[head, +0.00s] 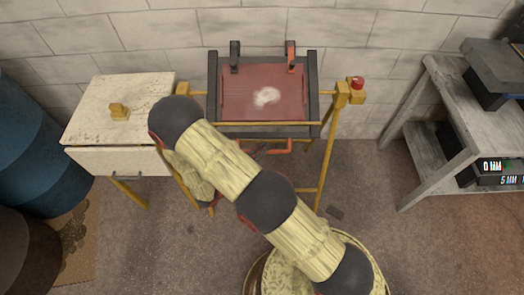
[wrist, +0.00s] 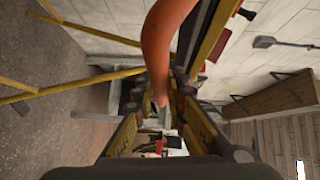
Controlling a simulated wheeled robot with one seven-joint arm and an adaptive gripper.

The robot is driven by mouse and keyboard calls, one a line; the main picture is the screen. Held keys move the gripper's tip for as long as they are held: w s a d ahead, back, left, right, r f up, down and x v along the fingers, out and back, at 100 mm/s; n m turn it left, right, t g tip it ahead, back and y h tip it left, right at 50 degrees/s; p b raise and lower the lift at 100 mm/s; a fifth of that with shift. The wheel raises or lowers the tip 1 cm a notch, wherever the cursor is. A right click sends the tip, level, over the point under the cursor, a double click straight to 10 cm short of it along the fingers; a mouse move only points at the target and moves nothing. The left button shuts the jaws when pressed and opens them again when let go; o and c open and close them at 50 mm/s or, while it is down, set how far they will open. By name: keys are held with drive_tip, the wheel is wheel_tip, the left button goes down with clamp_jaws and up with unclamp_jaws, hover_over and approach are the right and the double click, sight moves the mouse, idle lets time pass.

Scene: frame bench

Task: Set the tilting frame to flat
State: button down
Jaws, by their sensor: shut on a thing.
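The tilting frame (head: 214,104) has dark side rails around a red panel (head: 240,88) with a pale smudge. It is mounted in a yellow stand (head: 328,150); its exact tilt is hard to judge from above. An orange handle (head: 292,147) shows at its front lower edge. In the wrist view an orange curved bar (wrist: 165,45), which looks like this handle, runs down between the fingers. My gripper (wrist: 158,98) is shut on it. In the head view my arm hides most of the gripper.
A worn white cabinet (head: 120,160) stands left, with a yellow object (head: 119,111) on top. A red button (head: 357,83) sits on the stand's right post. A grey shelf (head: 450,110) stands right. Floor between stand and shelf is mostly clear.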

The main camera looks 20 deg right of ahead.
idle(0.7)
wheel_tip(320, 180, up, 12)
drive_tip(key=s+n+g+y+p, duration=0.1)
drive_tip(key=n+g+y+p, duration=0.1)
drive_tip(key=p, duration=1.5)
drive_tip(key=shift+s+a+n, duration=0.3)
drive_tip(key=shift+s+a, duration=0.05)
drive_tip(key=shift+w, duration=0.15)
drive_tip(key=c, duration=2.1)
unclamp_jaws()
drive_tip(key=v, duration=1.2)
drive_tip(key=shift+r, duration=0.15)
